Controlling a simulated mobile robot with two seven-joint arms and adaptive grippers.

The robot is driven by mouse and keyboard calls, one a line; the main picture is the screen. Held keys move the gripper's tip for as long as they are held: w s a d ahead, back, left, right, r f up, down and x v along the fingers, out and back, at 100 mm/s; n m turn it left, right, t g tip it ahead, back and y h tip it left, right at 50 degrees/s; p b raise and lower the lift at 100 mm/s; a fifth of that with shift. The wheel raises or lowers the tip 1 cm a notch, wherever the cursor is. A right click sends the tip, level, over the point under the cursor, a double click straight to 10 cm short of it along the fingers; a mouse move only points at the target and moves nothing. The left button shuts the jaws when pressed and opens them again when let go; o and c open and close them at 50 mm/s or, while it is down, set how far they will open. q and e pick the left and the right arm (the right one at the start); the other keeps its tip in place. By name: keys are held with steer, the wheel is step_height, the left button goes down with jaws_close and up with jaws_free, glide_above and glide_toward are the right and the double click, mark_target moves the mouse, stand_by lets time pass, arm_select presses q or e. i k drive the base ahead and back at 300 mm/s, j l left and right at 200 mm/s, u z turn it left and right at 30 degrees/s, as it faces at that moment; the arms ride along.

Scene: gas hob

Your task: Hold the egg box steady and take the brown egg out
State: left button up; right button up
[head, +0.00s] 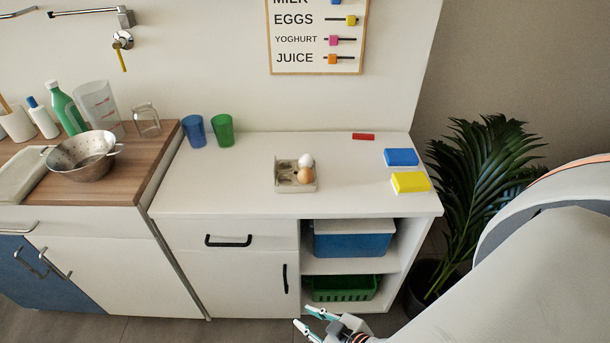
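The egg box (284,184) is a small open grey-beige carton on the white counter, near its middle. A brown egg (306,175) sits in its front right cup. A white egg (305,160) sits in the cup behind it. The left cups look empty. My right gripper (306,318) is low in front of the cabinet, below the counter top and well away from the box. Its two light fingertips are apart with nothing between them. My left gripper is out of view.
A blue block (401,157), a yellow block (410,182) and a small red piece (363,136) lie on the counter's right part. Blue (194,131) and green (222,130) cups stand at its back left. The counter (225,190) around the box is clear.

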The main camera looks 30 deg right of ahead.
mark_target(305, 175)
steer(key=l+z, duration=0.2)
steer(key=z, duration=0.15)
steer(key=i+l+z, duration=0.1)
steer(key=z, duration=0.2)
steer(key=i+l+z, duration=0.15)
steer(key=z, duration=0.2)
